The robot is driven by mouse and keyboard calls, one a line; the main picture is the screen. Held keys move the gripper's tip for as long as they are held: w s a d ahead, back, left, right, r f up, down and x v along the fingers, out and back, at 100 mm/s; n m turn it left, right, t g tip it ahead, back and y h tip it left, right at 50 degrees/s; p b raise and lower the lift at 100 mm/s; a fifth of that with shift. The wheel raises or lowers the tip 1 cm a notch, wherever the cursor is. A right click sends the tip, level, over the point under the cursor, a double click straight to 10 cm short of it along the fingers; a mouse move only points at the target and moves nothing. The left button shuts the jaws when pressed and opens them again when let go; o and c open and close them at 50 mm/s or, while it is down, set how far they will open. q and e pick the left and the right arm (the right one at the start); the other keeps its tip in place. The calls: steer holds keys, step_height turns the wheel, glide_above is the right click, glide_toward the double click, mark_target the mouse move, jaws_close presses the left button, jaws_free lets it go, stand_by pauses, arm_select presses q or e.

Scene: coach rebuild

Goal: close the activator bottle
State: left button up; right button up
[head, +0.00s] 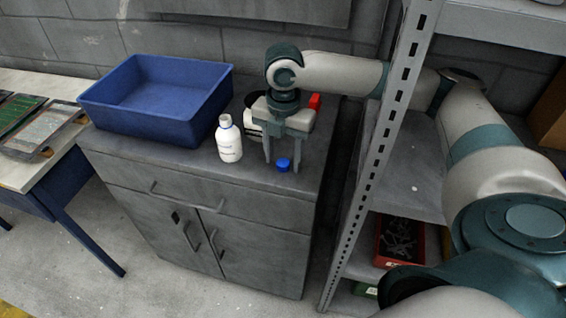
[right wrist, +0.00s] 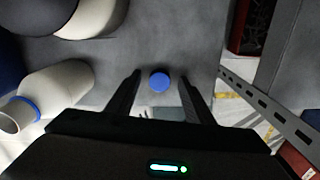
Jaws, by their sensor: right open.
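The white activator bottle (head: 229,140) stands upright and uncapped on the grey cabinet top, with a blue ring at its neck. In the right wrist view the bottle (right wrist: 58,90) is at the left, its open mouth showing. The blue cap (head: 283,164) lies on the cabinet top near the front edge, right of the bottle. In the right wrist view the cap (right wrist: 159,81) is between and just beyond the fingertips. My right gripper (head: 282,164) is open and points down above the cap, one finger on each side. My left gripper is not in view.
A blue bin (head: 150,125) stands left of the bottle. A white container (head: 252,127) with a dark top and a red object (head: 315,102) are behind my right gripper. A metal shelf's upright (head: 385,140) rises close to the right of the cabinet (head: 215,205).

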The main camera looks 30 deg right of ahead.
mark_target(284, 162)
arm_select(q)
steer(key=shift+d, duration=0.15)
arm_select(e)
steer(key=shift+c, duration=0.6)
steer(key=c, duration=1)
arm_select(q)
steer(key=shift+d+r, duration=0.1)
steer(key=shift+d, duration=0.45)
